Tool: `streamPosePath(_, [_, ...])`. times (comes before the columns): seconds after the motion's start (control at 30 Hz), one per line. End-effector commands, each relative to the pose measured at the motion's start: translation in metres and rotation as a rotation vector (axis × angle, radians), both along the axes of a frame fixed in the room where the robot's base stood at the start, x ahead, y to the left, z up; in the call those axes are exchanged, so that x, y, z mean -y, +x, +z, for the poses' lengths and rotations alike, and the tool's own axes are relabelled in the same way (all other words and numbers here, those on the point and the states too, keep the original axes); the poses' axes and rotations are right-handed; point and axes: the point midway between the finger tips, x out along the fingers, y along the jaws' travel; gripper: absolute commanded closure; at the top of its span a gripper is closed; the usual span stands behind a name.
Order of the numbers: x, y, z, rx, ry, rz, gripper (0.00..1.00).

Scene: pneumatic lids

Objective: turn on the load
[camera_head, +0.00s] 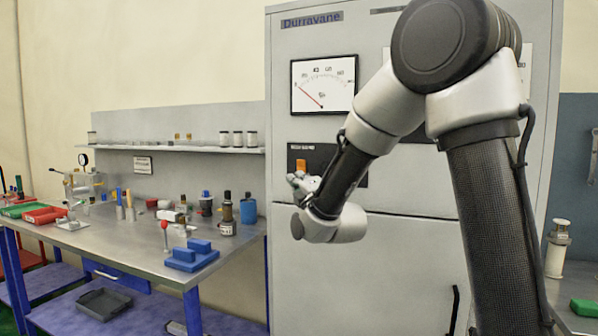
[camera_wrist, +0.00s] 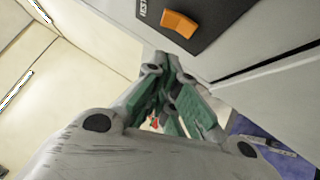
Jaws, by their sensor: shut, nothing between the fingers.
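The tall grey Durravane cabinet (camera_head: 284,250) stands in front of me. A dark panel (camera_head: 290,182) on its front carries an orange rocker switch (camera_head: 301,165), which also shows at the top of the wrist view (camera_wrist: 181,23). Its label is only partly readable. My gripper (camera_head: 303,185) is shut and empty, just below the switch in the head view. In the wrist view, my gripper (camera_wrist: 168,108) points past the cabinet, apart from the switch. My arm hides part of the panel.
A workbench (camera_head: 105,242) with blue legs stands left of the cabinet, holding bottles, a blue block (camera_head: 192,255) and red and green trays. A shelf (camera_head: 180,148) runs above it. A dark cabinet handle (camera_head: 454,310) sits low right. Another bench with a green item (camera_head: 585,307) is at the right.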

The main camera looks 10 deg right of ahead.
Motion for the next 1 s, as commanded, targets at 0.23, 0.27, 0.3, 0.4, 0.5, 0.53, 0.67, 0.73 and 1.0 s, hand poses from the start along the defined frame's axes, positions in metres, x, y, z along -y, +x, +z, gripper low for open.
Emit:
streamPosePath(0.23, [0.009,0.039,0.012,0.0,0.001,-0.004,1.0])
streamPosePath(0.27, [0.011,0.042,0.014,0.001,0.001,-0.004,1.0])
streamPosePath(0.3, [0.013,0.045,0.015,0.0,0.001,-0.002,1.0])
streamPosePath(0.4, [0.017,0.05,0.017,-0.001,0.0,-0.001,1.0])
streamPosePath(0.5, [0.018,0.053,0.018,-0.001,0.0,-0.001,1.0])
streamPosePath(0.53, [0.019,0.053,0.018,-0.001,0.0,-0.001,1.0])
streamPosePath(0.67, [0.018,0.053,0.018,-0.001,0.0,0.0,1.0])
streamPosePath(0.73, [0.018,0.053,0.018,-0.001,0.0,0.0,1.0])
streamPosePath(1.0, [0.021,0.057,0.023,-0.064,0.047,-0.001,1.0])
